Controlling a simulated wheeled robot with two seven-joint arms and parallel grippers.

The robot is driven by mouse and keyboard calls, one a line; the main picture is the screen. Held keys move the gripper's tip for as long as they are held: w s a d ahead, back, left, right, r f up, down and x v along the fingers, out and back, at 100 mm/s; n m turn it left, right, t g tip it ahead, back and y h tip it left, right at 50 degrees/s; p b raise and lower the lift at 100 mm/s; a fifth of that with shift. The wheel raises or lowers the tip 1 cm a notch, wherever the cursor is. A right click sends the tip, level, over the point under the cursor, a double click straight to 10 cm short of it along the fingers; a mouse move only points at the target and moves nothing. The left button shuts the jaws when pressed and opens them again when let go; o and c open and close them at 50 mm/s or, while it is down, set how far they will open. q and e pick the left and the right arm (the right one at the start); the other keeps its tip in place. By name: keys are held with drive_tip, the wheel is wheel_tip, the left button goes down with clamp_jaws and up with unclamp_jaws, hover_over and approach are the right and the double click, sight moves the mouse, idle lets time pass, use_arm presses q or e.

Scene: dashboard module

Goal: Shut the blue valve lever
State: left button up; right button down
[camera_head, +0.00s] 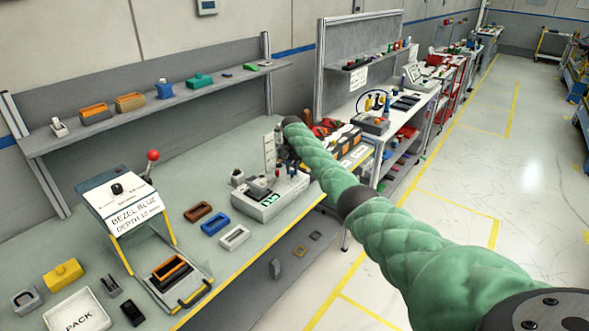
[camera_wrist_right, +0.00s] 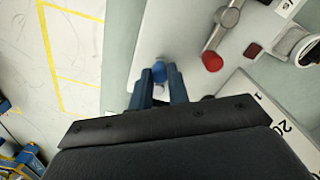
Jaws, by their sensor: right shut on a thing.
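The dashboard module (camera_head: 255,207) is a light grey box with a lit green display, on the bench near its right front edge. In the right wrist view its pale top (camera_wrist_right: 180,35) lies under my right gripper (camera_wrist_right: 160,76). The rest of the lever is hidden. A grey lever with a red end (camera_wrist_right: 212,61) is apart to the right. In the head view my green-sleeved right arm reaches over the module and hides the fingertips. My left gripper is out of view.
A sloped stand with a sign (camera_head: 125,205) and three bezels, brown, blue and white (camera_head: 234,237), lie left of the module. A shelf (camera_head: 160,101) runs along the back. A white labelled panel (camera_wrist_right: 265,110) is close right of my right gripper.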

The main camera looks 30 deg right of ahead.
drive_tip(key=shift+w+a+r+m, duration=0.2)
drive_tip(key=shift+w+m, duration=0.15)
drive_tip(key=shift+m, duration=0.65)
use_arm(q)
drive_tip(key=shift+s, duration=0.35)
use_arm(e)
drive_tip(key=shift+w+m, duration=0.15)
drive_tip(key=shift+m, duration=0.25)
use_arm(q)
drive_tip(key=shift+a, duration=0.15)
use_arm(e)
drive_tip(key=c, duration=1.3)
unclamp_jaws()
drive_tip(key=shift+a+f, duration=0.1)
drive_tip(key=shift+c, duration=0.2)
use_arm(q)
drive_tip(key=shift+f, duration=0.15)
